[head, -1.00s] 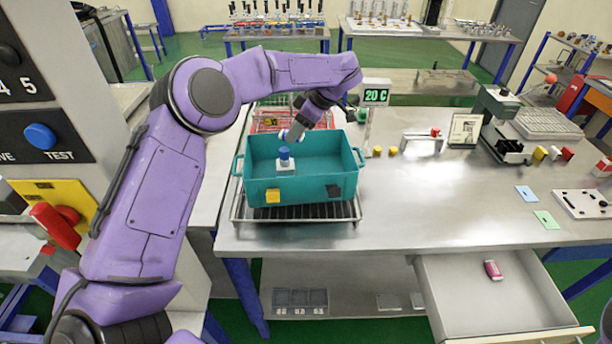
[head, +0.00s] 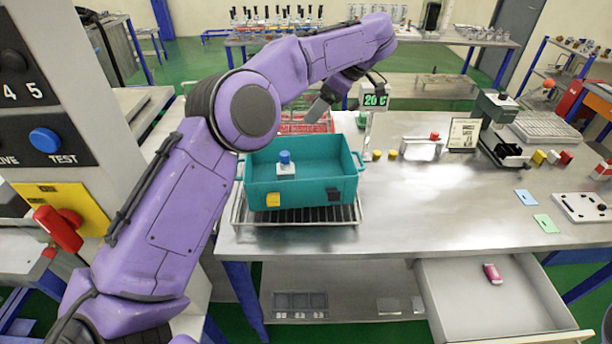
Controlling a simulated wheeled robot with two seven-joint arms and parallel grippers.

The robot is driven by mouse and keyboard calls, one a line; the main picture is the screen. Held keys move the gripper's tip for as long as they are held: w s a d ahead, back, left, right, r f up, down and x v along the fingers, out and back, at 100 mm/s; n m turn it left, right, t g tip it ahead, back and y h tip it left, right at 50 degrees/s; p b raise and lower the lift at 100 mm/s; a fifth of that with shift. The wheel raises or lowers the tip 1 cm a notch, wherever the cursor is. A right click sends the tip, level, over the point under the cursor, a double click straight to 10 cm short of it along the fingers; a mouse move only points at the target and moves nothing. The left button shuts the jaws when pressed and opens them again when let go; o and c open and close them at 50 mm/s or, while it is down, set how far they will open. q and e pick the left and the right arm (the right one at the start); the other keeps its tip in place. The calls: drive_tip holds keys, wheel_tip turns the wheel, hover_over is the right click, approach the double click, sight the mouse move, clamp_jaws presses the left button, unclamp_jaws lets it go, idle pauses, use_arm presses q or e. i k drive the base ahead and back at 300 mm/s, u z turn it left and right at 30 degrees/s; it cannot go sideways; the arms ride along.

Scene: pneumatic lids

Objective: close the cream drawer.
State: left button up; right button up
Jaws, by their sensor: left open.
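The cream drawer (head: 458,310) is pulled out below the right part of the steel table, its grey inside showing. Its front panel lies at the bottom edge of the head view, partly cut off. A small pink object (head: 492,273) lies in it. My left gripper (head: 318,110) is open, at the back edge of the teal crate and far up and left of the drawer. Its fingers are small and partly hidden, and I see nothing held in it. My right gripper is not in view.
The teal crate (head: 258,192) stands on a dark rack on the table, with a blue-topped item (head: 285,160) in it. A green display (head: 375,100) stands behind it. Floor shows beside the drawer.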

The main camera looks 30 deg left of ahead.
sight(462, 306)
drive_tip(key=k, duration=1)
